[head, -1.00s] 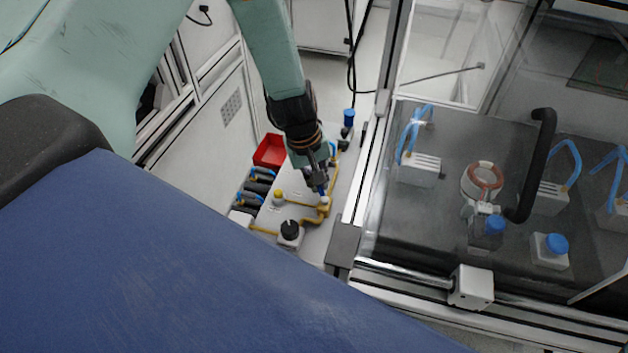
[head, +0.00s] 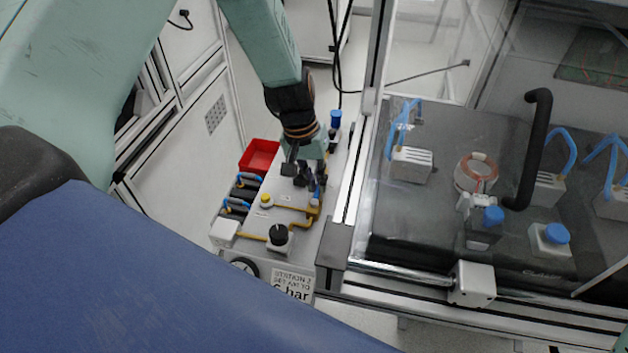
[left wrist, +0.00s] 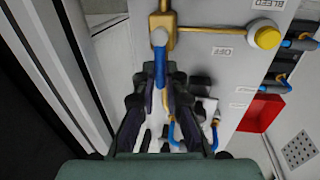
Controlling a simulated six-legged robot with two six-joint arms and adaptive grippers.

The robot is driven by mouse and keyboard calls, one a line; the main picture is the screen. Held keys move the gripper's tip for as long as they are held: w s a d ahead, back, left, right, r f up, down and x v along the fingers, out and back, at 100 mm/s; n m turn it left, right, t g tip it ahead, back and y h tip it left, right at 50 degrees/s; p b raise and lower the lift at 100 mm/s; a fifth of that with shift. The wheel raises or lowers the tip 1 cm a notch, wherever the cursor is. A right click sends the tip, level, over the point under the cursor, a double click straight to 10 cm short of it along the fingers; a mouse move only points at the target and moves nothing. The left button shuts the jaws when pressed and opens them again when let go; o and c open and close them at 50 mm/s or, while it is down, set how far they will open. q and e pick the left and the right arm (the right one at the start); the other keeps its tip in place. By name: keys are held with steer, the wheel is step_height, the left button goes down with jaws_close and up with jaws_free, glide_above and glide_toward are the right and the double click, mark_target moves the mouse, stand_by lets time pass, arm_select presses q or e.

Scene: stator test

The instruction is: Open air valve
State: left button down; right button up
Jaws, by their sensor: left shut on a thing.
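The air valve has a brass body (left wrist: 162,28) on yellow pipe and a blue lever (left wrist: 160,66) running from it towards my gripper. In the head view the valve (head: 315,204) is at the right side of the white panel, partly hidden by my gripper. My left gripper (head: 308,182) reaches down onto the panel from above. In the left wrist view its two dark fingers (left wrist: 160,80) stand either side of the blue lever and are shut on it. An OFF label (left wrist: 222,51) is beside the valve. My right gripper is not in view.
A glazed enclosure with a black handle (head: 537,150) stands to the right.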

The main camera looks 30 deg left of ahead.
arm_select(q)
steer(key=shift+s+f, duration=0.2)
steer(key=shift+s, duration=0.05)
steer(key=c, duration=1.7)
jaws_free()
steer(key=shift+c, duration=0.2)
steer(key=o, duration=0.4)
steer(key=shift+w, duration=0.25)
steer(key=shift+c, duration=0.2)
steer(key=shift+r, duration=0.2)
step_height(320, 180, up, 12)
steer(key=a, duration=0.2)
steer(key=shift+s+a+f, duration=0.15)
steer(key=shift+s+f, duration=0.05)
steer(key=shift+s, duration=0.1)
